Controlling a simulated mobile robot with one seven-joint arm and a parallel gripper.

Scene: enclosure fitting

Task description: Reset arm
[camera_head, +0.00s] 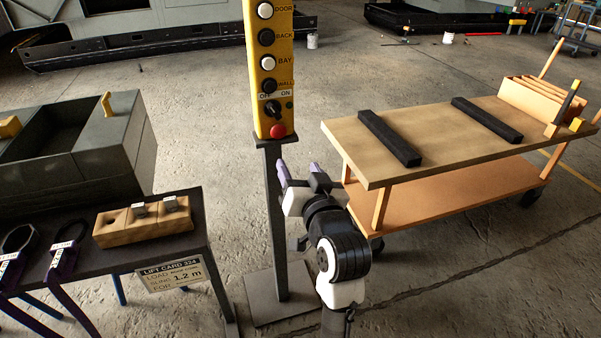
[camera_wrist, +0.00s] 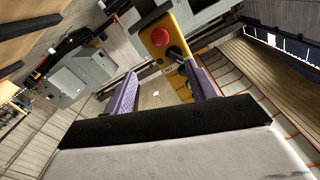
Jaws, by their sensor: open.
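My gripper (camera_head: 301,172) is in front of the post of the yellow control box, below the box, in the head view. Its two purple fingers are apart and nothing shows between them; in the wrist view the open fingers (camera_wrist: 160,92) point toward the yellow box (camera_wrist: 172,45). In the head view the yellow box (camera_head: 270,60) carries several round buttons labelled DOOR, BACK, BAY and WALL, a black OFF/ON switch (camera_head: 271,108) and a red button (camera_head: 278,131) at the bottom. I cannot tell the exact gap between the fingers and the post.
A wheeled wooden cart (camera_head: 440,140) with two black bars stands at right. A grey bin (camera_head: 120,155) stands behind the table.

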